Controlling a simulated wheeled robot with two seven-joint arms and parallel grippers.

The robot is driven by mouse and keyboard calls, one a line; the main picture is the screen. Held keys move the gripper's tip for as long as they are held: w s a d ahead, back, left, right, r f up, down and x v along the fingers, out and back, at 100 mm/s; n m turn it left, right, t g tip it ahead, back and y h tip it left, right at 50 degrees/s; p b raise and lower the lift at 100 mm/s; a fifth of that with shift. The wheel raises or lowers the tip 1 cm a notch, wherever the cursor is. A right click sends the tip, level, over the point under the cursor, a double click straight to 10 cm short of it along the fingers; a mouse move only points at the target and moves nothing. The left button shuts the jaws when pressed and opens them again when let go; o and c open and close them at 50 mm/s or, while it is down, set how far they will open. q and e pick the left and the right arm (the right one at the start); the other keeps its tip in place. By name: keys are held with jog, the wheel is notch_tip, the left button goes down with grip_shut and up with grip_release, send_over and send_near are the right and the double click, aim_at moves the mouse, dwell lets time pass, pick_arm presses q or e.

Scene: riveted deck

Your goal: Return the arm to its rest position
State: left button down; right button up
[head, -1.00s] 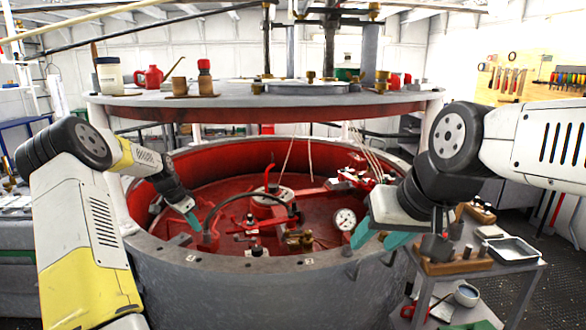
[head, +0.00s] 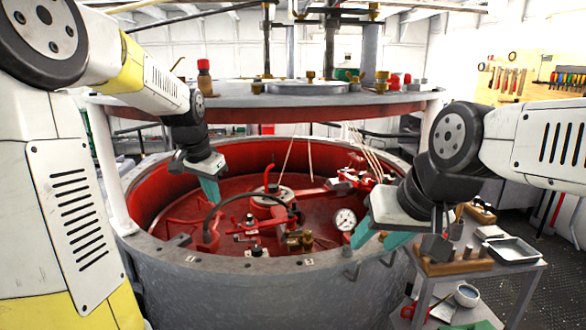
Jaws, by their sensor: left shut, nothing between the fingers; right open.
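My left gripper (head: 209,190) hangs over the left part of the round grey tub (head: 262,290), its teal fingers pointing down. It is shut and holds nothing. The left arm (head: 75,200) fills the left side of the head view, with its elbow at the top left. My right gripper (head: 382,237) is at the tub's right rim, with teal fingers open and nothing seen between them. The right arm (head: 540,140) comes in from the right edge.
Inside the tub are red fittings (head: 270,200), a black curved hose (head: 222,197) and a round gauge (head: 345,219). A grey disc-shaped lid (head: 230,101) on posts stands above it, carrying small items. A side bench with a metal tray (head: 512,250) is at the right.

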pick_arm(q)
jog(key=s+d+r+n+t, duration=0.1)
jog(key=s+d+n, duration=0.1)
jog(key=s, duration=1)
jog(key=s+d+r+n+t+h, duration=0.1)
jog(key=s+d, duration=0.3)
jog(key=s, duration=0.7)
jog(key=shift+s+r+n+h, duration=0.35)
jog(key=shift+r+n, duration=0.1)
jog(key=shift+n, duration=0.45)
